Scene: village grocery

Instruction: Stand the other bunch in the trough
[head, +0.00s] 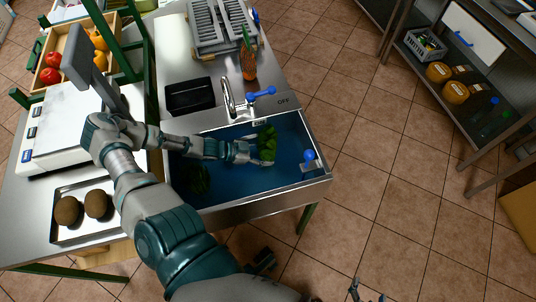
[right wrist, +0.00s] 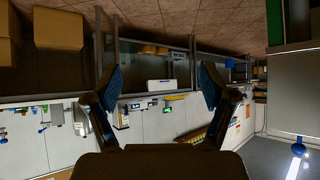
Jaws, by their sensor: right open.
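One leafy green bunch (head: 265,138) is in the right half of the blue trough (head: 290,130). My left gripper (head: 252,152) is at its left side, with fingers against or around it. The leaves hide the fingertips, so its grip is unclear. A second, darker green bunch (head: 196,180) is in the left part of the trough, partly hidden by my left arm. My right gripper (head: 367,291) is at the bottom edge of the head view, in front of the trough. Its fingers (right wrist: 160,88) are spread open and empty in the right wrist view.
A tap (head: 232,98) with a blue lever stands behind the trough, and a blue handle (head: 309,156) is at its right end. A scale (head: 65,125) and a tray (head: 62,235) with two brown round fruits lie left. The floor at right is clear up to the shelves.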

